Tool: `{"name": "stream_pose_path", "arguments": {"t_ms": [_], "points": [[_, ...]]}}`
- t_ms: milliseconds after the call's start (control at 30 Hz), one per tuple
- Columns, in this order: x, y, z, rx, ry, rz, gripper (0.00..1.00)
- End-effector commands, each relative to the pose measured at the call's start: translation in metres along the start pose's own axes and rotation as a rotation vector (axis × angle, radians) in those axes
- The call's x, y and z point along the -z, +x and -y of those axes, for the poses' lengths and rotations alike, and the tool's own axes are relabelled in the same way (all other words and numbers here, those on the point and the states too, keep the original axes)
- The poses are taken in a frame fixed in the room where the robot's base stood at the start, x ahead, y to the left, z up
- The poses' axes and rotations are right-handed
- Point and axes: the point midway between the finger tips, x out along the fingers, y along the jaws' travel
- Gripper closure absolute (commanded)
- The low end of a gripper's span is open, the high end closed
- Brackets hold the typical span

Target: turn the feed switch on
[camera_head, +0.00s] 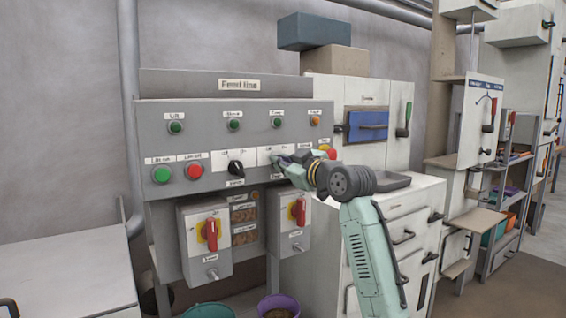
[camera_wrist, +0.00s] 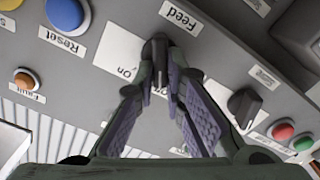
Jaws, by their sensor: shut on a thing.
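The feed switch is a small black knob (camera_wrist: 159,47) on a white plate (camera_wrist: 118,50) in the wrist view, between a "Feed" label and an "On" mark. My gripper (camera_wrist: 161,72) has its two fingers closed on either side of this knob. Which mark the knob points to is hard to tell. In the head view my gripper (camera_head: 284,164) reaches to the sloped front of the grey "Feed line" panel (camera_head: 195,112) and hides the knob.
A second black knob (camera_head: 236,168) sits left of my gripper, with green (camera_head: 161,174) and red buttons further left. A blue button (camera_wrist: 65,14) is close by in the wrist view. Red-handled switch boxes (camera_head: 187,241) hang below. A grey tray (camera_head: 390,181) lies to the right.

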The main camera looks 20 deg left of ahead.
Motion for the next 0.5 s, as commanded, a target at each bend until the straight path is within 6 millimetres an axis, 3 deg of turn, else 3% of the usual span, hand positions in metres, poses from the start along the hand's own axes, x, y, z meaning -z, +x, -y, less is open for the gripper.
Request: {"name": "stream_pose_path", "arguments": {"t_ms": [500], "points": [[0.0003, 0.0004, -0.0001, 0.001, 0.028, 0.0, 1.0]]}}
